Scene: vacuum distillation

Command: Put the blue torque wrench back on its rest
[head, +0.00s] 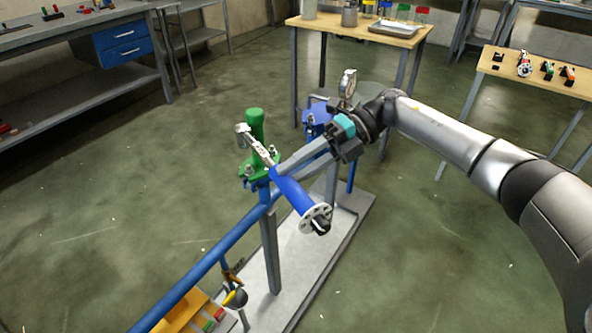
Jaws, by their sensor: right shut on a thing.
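The blue torque wrench (291,190) has a blue handle and a silver shaft and head (245,133). It lies slantwise in the picture, its head at the upper left beside a green valve (257,125). My right gripper (280,169) comes in from the right and is shut on the wrench near where the handle meets the shaft. A pale disc with holes (317,216) shows at the handle's lower end; I cannot tell whether it belongs to the wrench or stands behind it. No rest for the wrench can be made out. My left gripper is out of view.
A blue pipe (215,255) on posts runs below the wrench over a pale base plate (335,235). A gauge (348,83) stands behind my gripper. A yellow tray (185,309) is at the lower left. Tables (385,35) stand behind; open floor lies left.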

